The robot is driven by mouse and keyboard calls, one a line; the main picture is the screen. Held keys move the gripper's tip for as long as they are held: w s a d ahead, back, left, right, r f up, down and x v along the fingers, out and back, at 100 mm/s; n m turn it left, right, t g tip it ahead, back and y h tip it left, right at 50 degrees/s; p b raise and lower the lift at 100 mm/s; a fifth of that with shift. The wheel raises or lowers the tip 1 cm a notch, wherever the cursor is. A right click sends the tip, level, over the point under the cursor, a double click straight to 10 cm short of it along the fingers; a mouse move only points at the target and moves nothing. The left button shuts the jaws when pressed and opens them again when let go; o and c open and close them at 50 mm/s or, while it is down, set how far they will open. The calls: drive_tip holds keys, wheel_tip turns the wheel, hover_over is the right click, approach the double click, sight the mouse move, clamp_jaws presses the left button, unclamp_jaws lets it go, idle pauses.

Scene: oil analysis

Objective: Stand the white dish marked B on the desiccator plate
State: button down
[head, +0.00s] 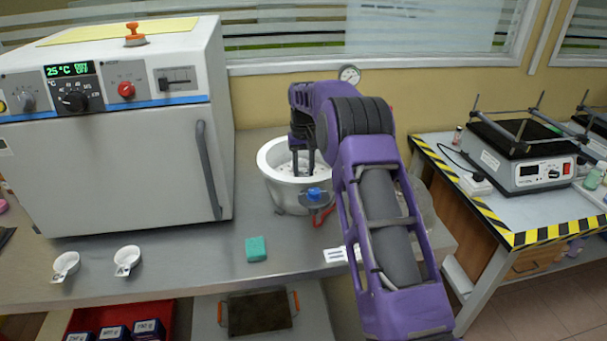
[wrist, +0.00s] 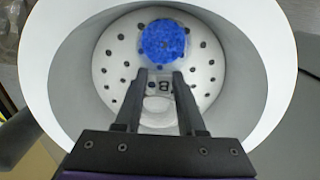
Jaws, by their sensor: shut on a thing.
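The desiccator (head: 288,193) is a white open bowl on the bench, with my gripper (head: 301,165) reaching down into it. In the wrist view its perforated white desiccator plate (wrist: 112,70) lies inside the bowl. My gripper (wrist: 160,80) is shut on the white dish marked B (wrist: 158,104), whose letter shows between the fingers. The dish is over the near half of the plate. I cannot tell whether it touches the plate. In the head view the dish is hidden by the bowl and gripper.
A round blue patch (wrist: 163,41) lies at the plate's far side, close to the fingertips. The bowl wall (wrist: 272,70) surrounds the gripper. Two white dishes (head: 66,265) (head: 127,260) and a teal block (head: 256,249) stand on the bench. An oven (head: 110,160) stands at left.

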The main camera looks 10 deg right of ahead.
drive_tip(key=shift+f, duration=0.2)
drive_tip(key=shift+f, duration=0.1)
drive_tip(key=c, duration=0.5)
unclamp_jaws()
wheel_tip(320, 180, up, 12)
drive_tip(key=p, duration=0.1)
drive_tip(key=shift+p, duration=0.35)
